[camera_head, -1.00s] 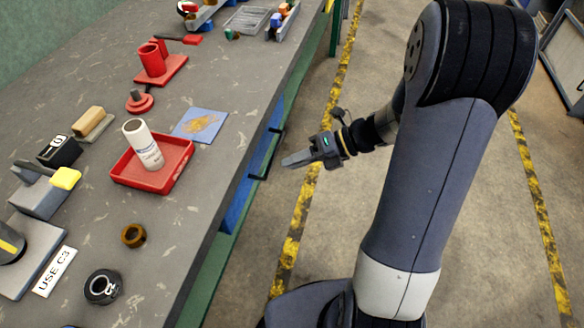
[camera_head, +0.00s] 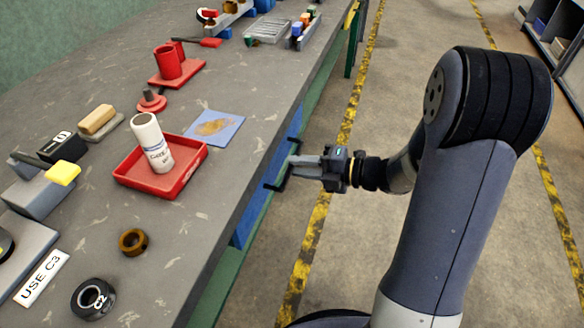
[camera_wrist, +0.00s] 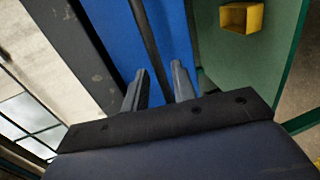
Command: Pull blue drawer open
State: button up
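The blue drawer (camera_head: 245,222) sits under the grey workbench, its front partly hidden by the bench top; its blue face also fills the upper middle of the wrist view (camera_wrist: 107,35). Its black bar handle (camera_head: 271,187) sticks out past the bench edge. My gripper (camera_head: 296,162) is at the handle, fingers pointing left towards the drawer. In the wrist view, the dark handle bar (camera_wrist: 146,40) runs between the two grey fingertips (camera_wrist: 156,78). The fingers are apart, with a gap visible on either side of the bar. The drawer front looks level with the bench.
On the workbench (camera_head: 200,235) stand a red tray (camera_head: 190,178) with a white bottle (camera_head: 151,141), a blue card (camera_head: 214,127) and black and brown rings. A yellow box (camera_wrist: 240,18) is on the green panel beside the drawer. The floor (camera_head: 400,90) right of the bench is clear.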

jog(key=shift+x, duration=1.3)
grip_shut()
